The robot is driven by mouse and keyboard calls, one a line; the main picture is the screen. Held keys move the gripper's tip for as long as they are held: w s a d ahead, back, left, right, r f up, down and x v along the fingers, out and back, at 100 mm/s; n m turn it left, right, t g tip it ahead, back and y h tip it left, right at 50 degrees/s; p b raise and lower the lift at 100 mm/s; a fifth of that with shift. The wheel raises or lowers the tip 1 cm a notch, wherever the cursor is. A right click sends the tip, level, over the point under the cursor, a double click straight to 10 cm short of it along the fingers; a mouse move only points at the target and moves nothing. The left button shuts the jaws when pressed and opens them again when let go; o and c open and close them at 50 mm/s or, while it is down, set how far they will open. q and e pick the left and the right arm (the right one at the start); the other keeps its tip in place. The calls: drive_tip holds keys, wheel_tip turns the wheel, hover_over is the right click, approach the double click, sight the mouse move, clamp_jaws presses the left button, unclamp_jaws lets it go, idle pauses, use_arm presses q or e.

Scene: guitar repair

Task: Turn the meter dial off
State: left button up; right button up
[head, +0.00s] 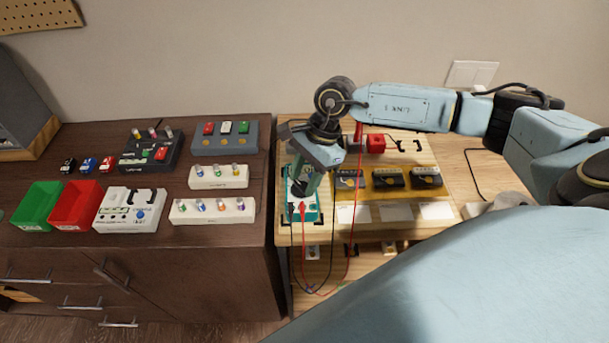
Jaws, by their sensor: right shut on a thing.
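The teal meter (292,218) with a white face lies at the left end of the light wooden bench. Red and black leads run from its front edge. My right gripper (301,192) points down over the meter's upper part. Its fingers are shut on the meter dial, which the gripper hides, so the dial's setting cannot be read. My left gripper is not in view.
Right of the meter, several dark pedals (390,180) stand on a yellow strip, with white cards in front. A red block (375,144) is behind. The dark cabinet (225,260) at left carries a green bin (38,208), a red bin (76,206) and several switch boxes.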

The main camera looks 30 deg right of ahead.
drive_tip(key=shift+m, duration=0.3)
drive_tip(key=m, duration=0.1)
drive_tip(key=m+t, duration=0.1)
drive_tip(key=m, duration=0.1)
drive_tip(key=shift+s+t+b, duration=0.2)
drive_tip(key=shift+t+b, duration=0.1)
drive_tip(key=shift+m+t+h, duration=0.3)
drive_tip(key=shift+m+t, duration=0.3)
drive_tip(key=shift+m, duration=0.9)
drive_tip(key=o, duration=1)
drive_tip(key=shift+s, duration=0.1)
